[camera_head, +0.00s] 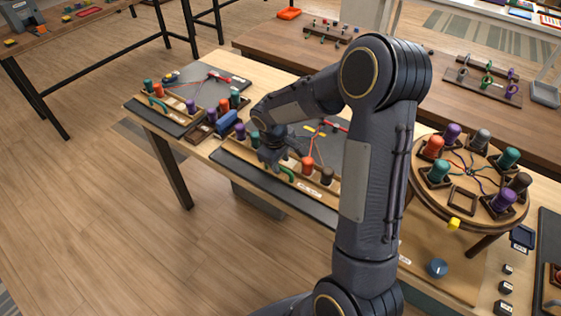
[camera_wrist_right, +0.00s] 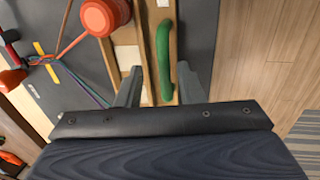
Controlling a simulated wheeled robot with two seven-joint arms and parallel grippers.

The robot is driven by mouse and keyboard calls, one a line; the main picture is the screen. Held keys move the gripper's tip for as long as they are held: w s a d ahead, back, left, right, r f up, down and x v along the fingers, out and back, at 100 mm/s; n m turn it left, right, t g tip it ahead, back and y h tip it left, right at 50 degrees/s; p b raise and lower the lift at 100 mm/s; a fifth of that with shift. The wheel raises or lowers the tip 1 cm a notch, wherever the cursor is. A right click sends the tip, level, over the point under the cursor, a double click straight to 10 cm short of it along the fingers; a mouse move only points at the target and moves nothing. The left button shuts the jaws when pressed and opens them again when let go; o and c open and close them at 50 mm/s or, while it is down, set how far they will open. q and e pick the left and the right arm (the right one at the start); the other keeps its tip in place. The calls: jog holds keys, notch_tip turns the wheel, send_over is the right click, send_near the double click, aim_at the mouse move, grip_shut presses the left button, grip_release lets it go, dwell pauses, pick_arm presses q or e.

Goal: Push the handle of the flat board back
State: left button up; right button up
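A dark flat board (camera_head: 228,161) with a wooden strip along its front edge lies on the table. A green handle (camera_head: 287,174) is fixed on that strip; it also shows in the right wrist view (camera_wrist_right: 164,55). My right gripper (camera_head: 272,160) is low over the strip, beside the handle. In the right wrist view its two fingers (camera_wrist_right: 160,88) are spread, with the handle's near end between them, closer to the right finger. I cannot tell if they touch it. My left gripper is not in view.
An orange-red spool (camera_wrist_right: 102,17) stands on the strip near the fingers. A similar board (camera_head: 180,128) with several spools lies to the left. A round braiding stand (camera_head: 465,205) is at the right. My right arm hides part of the table.

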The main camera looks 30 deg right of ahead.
notch_tip(320, 180, up, 7)
jog(key=a, duration=0.1)
jog(key=shift+s, duration=0.3)
jog(key=shift+a, duration=0.1)
jog(key=s+a+r+m+t+y, duration=0.2)
jog(key=s+a, duration=0.3)
jog(key=s, duration=0.6)
jog(key=s+a+r+m+t+y, duration=0.2)
jog(key=s+a+r+m+y, duration=0.1)
jog(key=s, duration=0.8)
jog(key=shift+s+a+r+m+t+y, duration=0.4)
jog(key=shift+a+r+m, duration=0.2)
jog(key=shift+a+r, duration=0.4)
jog(key=shift+a+f, duration=0.1)
jog(key=shift+a, duration=0.05)
